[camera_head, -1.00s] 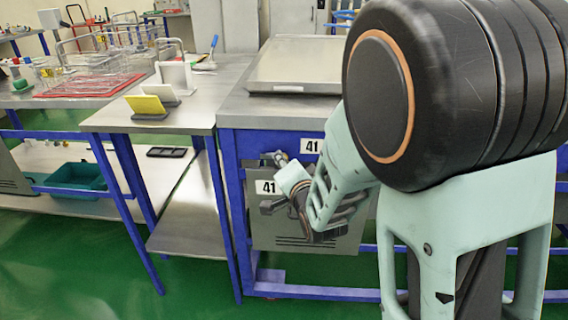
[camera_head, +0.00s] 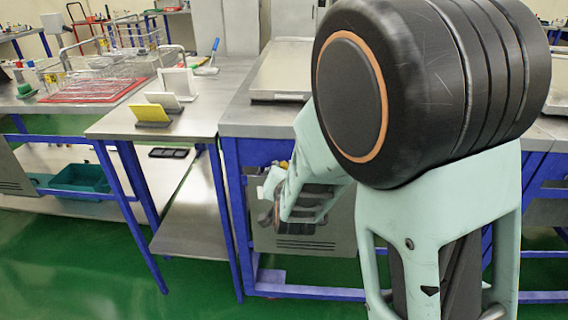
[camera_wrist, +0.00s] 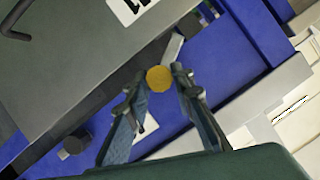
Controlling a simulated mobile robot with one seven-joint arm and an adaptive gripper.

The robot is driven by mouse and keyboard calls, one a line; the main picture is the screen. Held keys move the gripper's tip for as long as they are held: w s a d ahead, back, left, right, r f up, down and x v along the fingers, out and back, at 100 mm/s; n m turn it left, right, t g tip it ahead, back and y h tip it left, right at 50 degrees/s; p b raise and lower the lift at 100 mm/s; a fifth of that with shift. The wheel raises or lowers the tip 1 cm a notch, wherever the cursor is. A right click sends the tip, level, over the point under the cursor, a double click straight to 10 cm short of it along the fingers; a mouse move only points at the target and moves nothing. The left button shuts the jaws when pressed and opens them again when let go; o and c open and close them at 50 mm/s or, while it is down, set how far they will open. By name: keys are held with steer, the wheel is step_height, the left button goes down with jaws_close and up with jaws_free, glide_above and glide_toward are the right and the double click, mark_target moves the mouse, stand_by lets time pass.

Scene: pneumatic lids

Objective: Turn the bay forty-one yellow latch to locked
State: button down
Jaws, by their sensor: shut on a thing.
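The yellow latch shows in the wrist view as a round yellow knob (camera_wrist: 159,79) with a grey bar running up and right from it. My gripper (camera_wrist: 158,86) has a fingertip on either side of the knob and is shut on it. In the head view a small bit of yellow (camera_head: 284,164) shows beside my gripper (camera_head: 271,184) at the front of the bay. My arm hides most of the latch there. A white label (camera_wrist: 128,8) with partly cut-off print sits on the grey panel in the wrist view.
The latch is at the blue bench frame (camera_head: 232,200), above a grey box front (camera_head: 300,240). A dark round knob (camera_wrist: 77,142) sits low left in the wrist view. A side table (camera_head: 110,125) with a yellow card (camera_head: 152,113) stands left. Green floor is open in front.

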steer(key=shift+a+r+n+h+p, duration=0.15)
steer(key=shift+n+h+p, duration=1)
steer(key=shift+p, duration=1.15)
steer(key=shift+a+f+n+h+p, duration=0.1)
steer(key=shift+n+h+p, duration=0.55)
steer(key=shift+n+p, duration=1.25)
steer(key=shift+a+r+n+h+p, duration=0.15)
steer(key=shift+n+h+p, duration=0.8)
steer(key=shift+p, duration=1.75)
steer(key=shift+f, duration=0.15)
steer(key=c, duration=1.7)
jaws_free()
steer(key=shift+f, duration=0.1)
